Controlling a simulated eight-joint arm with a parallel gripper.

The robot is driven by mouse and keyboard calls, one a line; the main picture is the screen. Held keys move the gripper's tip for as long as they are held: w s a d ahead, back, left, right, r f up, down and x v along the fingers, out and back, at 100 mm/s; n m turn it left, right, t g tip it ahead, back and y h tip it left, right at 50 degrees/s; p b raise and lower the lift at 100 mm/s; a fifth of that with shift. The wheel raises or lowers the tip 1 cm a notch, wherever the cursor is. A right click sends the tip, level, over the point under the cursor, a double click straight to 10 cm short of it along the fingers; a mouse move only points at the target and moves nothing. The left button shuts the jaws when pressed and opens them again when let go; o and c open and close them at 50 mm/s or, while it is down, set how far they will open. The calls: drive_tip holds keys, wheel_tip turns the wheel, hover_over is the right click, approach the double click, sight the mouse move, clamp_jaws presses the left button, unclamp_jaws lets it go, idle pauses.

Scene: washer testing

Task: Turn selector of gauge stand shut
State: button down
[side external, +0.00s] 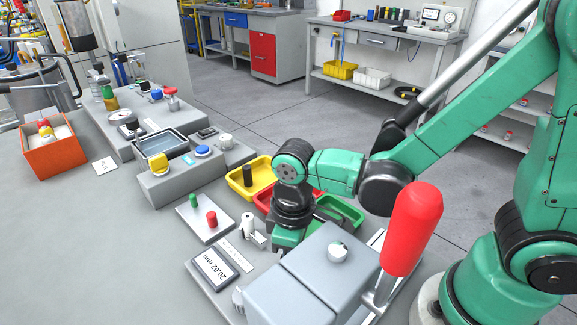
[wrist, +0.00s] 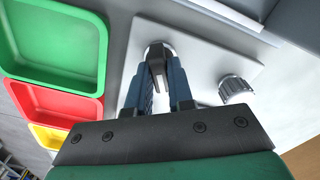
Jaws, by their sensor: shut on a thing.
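In the wrist view, my gripper (wrist: 160,84) has its two dark blue fingers closed around the selector (wrist: 158,50), a round silvery knob with a dark bar across it. The selector sits on a pale plate (wrist: 205,58); the fingers cover its sides, so its exact angle is hard to read. In the side view, my gripper (side external: 288,238) points down behind a large grey box, which hides the fingertips and the selector. A tilted display (side external: 212,268) reading 20.02 mm stands to its left.
A knurled knob (wrist: 235,88) stands to the right of the fingers. Green (wrist: 55,45), red (wrist: 55,102) and yellow (wrist: 48,136) trays lie to the left. In the side view, a large red-handled lever (side external: 411,230) rises at the right, near my arm.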

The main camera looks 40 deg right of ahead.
drive_tip(key=c, duration=0.8)
unclamp_jaws()
drive_tip(key=shift+r, duration=0.1)
drive_tip(key=shift+r, duration=2.75)
drive_tip(key=d+r+m+t, duration=0.1)
drive_tip(key=d+m+t, duration=0.1)
drive_tip(key=d, duration=0.1)
drive_tip(key=w+d+r+m+t, duration=0.1)
drive_tip(key=d+r+m+t, duration=0.1)
drive_tip(key=d, duration=0.1)
drive_tip(key=w+d+r+m+t, duration=0.1)
drive_tip(key=d+t, duration=0.2)
drive_tip(key=d, duration=0.1)
drive_tip(key=shift+w+r+m, duration=0.1)
drive_tip(key=shift+r+m, duration=0.15)
drive_tip(key=shift+m, duration=0.15)
